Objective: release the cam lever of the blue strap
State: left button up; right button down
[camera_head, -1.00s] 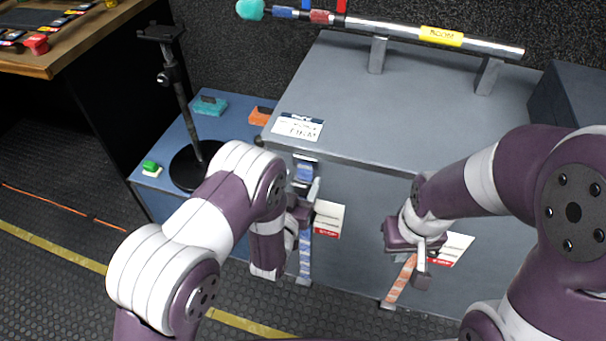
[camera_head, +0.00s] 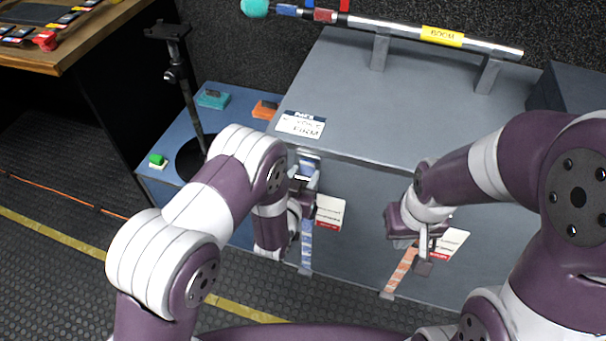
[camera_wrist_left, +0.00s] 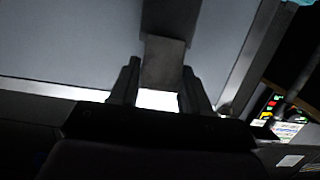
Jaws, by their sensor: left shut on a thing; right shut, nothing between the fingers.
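The blue strap (camera_head: 306,249) hangs down the front of the grey case, with its metal buckle near the case's top edge. My left gripper (camera_head: 304,179) is at that buckle, shut on the cam lever. In the left wrist view the grey metal lever (camera_wrist_left: 163,62) shows between the two dark fingers (camera_wrist_left: 160,92). The gripper and arm hide part of the buckle and strap in the head view.
The grey case (camera_head: 440,115) carries a boom pole (camera_head: 390,28) on two brackets. White tags (camera_head: 329,213) hang beside the straps. A blue bench (camera_head: 215,122) with a black stand (camera_head: 188,95) is at the left. Free floor lies in front.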

pick_arm(q)
jog(key=o, duration=1)
jog(key=shift+c, duration=0.2)
jog(key=p+v, duration=0.1)
jog(key=v, duration=1.1)
jog(key=shift+s+a, duration=0.15)
jog(key=shift+s, duration=0.2)
